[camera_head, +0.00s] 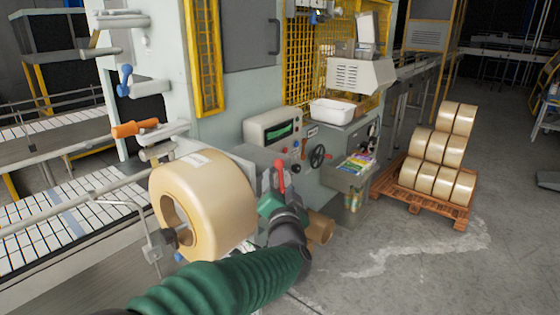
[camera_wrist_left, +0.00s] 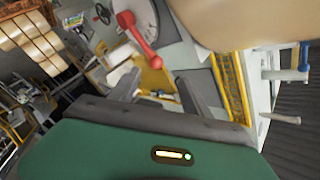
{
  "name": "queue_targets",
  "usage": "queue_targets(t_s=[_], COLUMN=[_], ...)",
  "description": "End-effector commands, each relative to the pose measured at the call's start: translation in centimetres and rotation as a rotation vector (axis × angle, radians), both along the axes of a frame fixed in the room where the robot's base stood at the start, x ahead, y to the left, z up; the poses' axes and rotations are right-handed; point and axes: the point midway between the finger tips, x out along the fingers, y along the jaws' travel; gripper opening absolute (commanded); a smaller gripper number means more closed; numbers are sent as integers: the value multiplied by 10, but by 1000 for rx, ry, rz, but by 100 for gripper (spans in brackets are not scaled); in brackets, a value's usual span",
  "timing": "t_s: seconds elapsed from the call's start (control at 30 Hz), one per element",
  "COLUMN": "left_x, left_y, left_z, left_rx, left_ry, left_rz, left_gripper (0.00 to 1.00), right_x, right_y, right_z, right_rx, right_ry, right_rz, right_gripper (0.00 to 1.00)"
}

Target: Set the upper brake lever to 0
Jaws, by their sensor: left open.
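A red lever (camera_head: 280,174) stands beside the big tape roll on the machine's front and points roughly upward in the head view. In the left wrist view the red lever (camera_wrist_left: 137,38) shows its hub and round knob in front of a pale round plate (camera_wrist_left: 146,12); the plate's marks are too small to read. My left gripper (camera_head: 275,191) is at the lever. In the left wrist view my left gripper (camera_wrist_left: 158,88) is open, and the knob shows beyond the gap between its fingers. I cannot tell whether they touch. My right gripper is in neither view.
The large tan tape roll (camera_head: 205,205) is close on the left of my gripper. A control box (camera_head: 272,128), a black handwheel (camera_head: 318,155) and a grey shelf (camera_head: 345,178) are to the right. A pallet (camera_head: 420,195) of tape rolls stands farther right, with clear floor before it.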

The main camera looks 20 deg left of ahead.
Motion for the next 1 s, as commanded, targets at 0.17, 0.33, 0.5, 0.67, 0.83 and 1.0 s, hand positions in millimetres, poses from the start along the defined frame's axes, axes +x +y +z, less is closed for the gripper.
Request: queue_targets(t_s=[0.17, 0.33, 0.5, 0.67, 0.83, 1.0], left_x=[46, 82, 101, 106, 107, 106], left_y=[16, 32, 41, 42, 42, 42], left_z=[1, 2, 2, 0, 0, 0], left_rx=[1, 1, 1, 1, 1, 1], left_ry=[5, 3, 1, 2, 3, 2], left_rz=[1, 1, -1, -1, -2, -1], left_gripper=[56, 56, 56, 56, 53, 31], right_x=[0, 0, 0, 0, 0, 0], right_y=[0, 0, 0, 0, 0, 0], right_z=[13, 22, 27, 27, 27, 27], right_rx=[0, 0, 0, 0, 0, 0], right_ry=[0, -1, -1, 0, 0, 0], right_rz=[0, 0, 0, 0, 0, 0], right_gripper=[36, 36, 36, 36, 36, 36])
